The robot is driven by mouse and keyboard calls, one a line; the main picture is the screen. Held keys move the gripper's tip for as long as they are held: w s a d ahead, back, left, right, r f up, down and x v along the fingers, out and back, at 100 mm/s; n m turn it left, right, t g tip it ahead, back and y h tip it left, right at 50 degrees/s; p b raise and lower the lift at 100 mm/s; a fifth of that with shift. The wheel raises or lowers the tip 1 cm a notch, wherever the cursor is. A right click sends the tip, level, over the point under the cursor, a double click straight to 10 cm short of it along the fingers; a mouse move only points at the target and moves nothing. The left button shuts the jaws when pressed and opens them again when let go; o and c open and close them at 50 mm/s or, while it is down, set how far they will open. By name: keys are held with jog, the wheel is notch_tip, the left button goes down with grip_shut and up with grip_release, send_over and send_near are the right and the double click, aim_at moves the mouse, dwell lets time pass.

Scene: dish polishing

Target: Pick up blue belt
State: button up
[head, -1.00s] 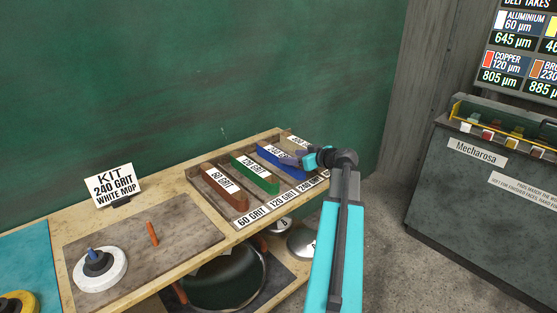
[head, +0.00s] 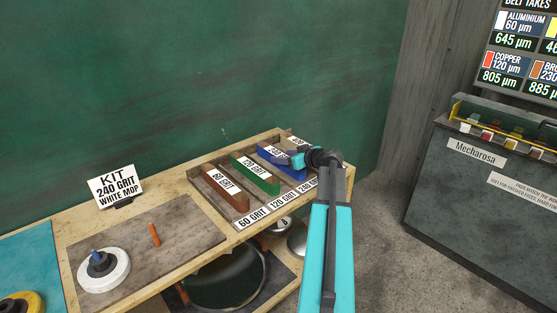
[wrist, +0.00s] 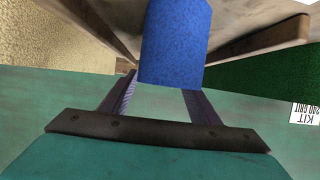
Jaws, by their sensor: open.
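The blue belt (head: 293,172) lies in its slot of the wooden rack, with a white grit label partly hidden by my gripper. In the wrist view the blue belt (wrist: 176,40) stands between the two fingers. My gripper (head: 294,158) is open, with its fingers on either side of the belt. The fingers (wrist: 160,92) also show in the wrist view. I cannot tell whether either finger touches the belt.
The green belt (head: 256,175) and the brown belt (head: 226,188) lie in slots to the left. Wooden dividers (wrist: 275,36) run close beside the blue belt. A white mop (head: 104,271) and a kit sign (head: 116,186) are at the left.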

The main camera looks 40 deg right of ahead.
jog(key=shift+x, duration=1.05)
jog(key=c, duration=1.3)
